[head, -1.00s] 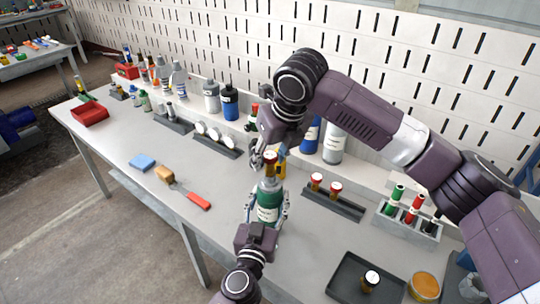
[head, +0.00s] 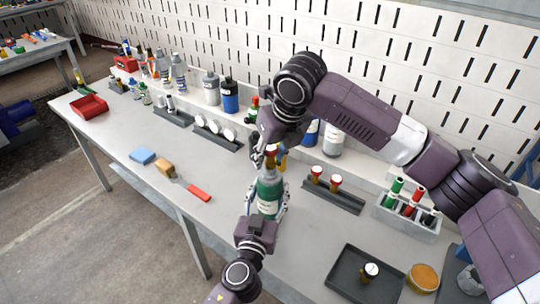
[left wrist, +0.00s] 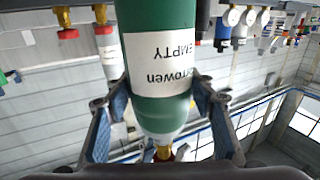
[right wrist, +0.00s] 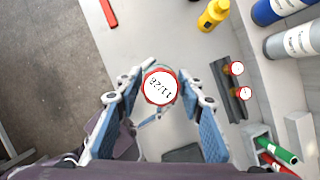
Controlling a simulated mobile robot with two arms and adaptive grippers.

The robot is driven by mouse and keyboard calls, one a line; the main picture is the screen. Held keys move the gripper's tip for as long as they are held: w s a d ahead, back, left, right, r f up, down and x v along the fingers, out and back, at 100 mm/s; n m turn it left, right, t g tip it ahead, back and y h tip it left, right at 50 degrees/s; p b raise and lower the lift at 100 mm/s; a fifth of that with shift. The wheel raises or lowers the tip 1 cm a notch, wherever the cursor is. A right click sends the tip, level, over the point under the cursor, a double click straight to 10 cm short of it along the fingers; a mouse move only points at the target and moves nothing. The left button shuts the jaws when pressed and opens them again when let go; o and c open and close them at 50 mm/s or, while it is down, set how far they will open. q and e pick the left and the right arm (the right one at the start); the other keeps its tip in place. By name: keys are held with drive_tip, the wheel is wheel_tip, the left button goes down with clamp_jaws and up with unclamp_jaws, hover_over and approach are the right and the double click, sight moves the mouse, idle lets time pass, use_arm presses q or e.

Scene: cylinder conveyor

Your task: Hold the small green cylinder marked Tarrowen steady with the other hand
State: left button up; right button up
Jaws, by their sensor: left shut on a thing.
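The green cylinder marked Tarrowen (head: 269,190) is upright, between my two hands near the bench's front edge. In the left wrist view its white label (left wrist: 168,55) shows upside down, with part of the name and "EMPTY". My left gripper (head: 265,207) is shut around the cylinder's body, a finger on each side. My right gripper (head: 274,146) is above the cylinder's top. In the right wrist view its fingers are apart on either side of the red-rimmed white cap (right wrist: 161,87) marked 11/26, with gaps between. Whether the cylinder's base touches anything is unclear.
A dark rack (head: 333,195) with two red-capped pieces stands to the right. A grey box of coloured tubes (head: 408,222) and a dark tray (head: 345,280) are further right. A red-handled tool (head: 198,192), sponge and blue block lie left. Bottles stand along the back.

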clamp_jaws()
drive_tip(key=shift+a+m+h, duration=0.15)
drive_tip(key=shift+m+h, duration=0.15)
drive_tip(key=shift+m, duration=0.5)
drive_tip(key=m, duration=0.2)
drive_tip(key=m+h, duration=0.1)
drive_tip(key=m, duration=0.1)
drive_tip(key=shift+t+h, duration=0.3)
drive_tip(key=m+h, duration=0.1)
drive_tip(key=m, duration=0.2)
drive_tip(key=m+h, duration=0.1)
drive_tip(key=m, duration=0.1)
drive_tip(key=shift+m, duration=0.7)
